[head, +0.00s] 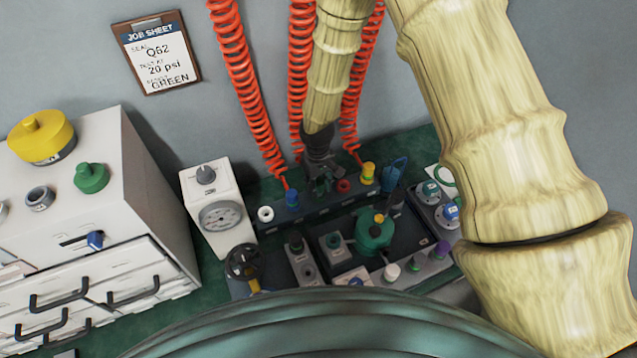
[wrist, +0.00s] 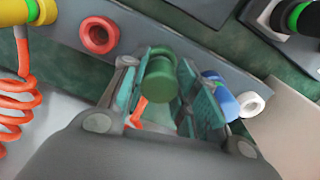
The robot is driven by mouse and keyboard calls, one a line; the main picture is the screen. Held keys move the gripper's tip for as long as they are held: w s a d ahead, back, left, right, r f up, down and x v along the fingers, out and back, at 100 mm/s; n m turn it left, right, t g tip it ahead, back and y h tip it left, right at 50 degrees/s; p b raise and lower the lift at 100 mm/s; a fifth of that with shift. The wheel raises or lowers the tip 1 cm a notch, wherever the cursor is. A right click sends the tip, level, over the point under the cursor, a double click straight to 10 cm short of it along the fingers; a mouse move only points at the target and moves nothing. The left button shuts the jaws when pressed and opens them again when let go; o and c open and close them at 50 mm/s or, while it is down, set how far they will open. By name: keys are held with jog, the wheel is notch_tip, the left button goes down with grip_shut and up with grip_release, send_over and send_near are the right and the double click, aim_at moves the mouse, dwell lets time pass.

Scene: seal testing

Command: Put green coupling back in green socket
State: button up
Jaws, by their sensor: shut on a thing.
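My gripper (head: 322,182) is over the grey rail, between the blue coupling (head: 292,198) and the red ring socket (head: 344,186). In the wrist view my gripper (wrist: 172,66) has its teal finger pads on both sides of the green coupling (wrist: 160,80) and is shut on it. The coupling's far end overlaps the rail (wrist: 185,50) in that view. The green socket is not seen; the coupling and fingers cover that part of the rail. I cannot tell whether the coupling is seated. A bit of orange hose shows below it between the fingers.
The blue coupling (wrist: 222,98) and white ring (wrist: 252,103) are close beside the right finger. The red ring (wrist: 98,35) and yellow coupling (wrist: 15,12) lie left. Red coiled hoses (head: 300,80) hang around my arm. A gauge box (head: 215,205) stands left of the rail.

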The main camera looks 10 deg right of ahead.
jog(key=shift+f, duration=0.4)
jog(key=o, duration=1.2)
jog(key=shift+c, duration=0.2)
notch_tip(320, 180, up, 12)
jog(key=shift+a, duration=0.15)
jog(key=shift+s, duration=0.1)
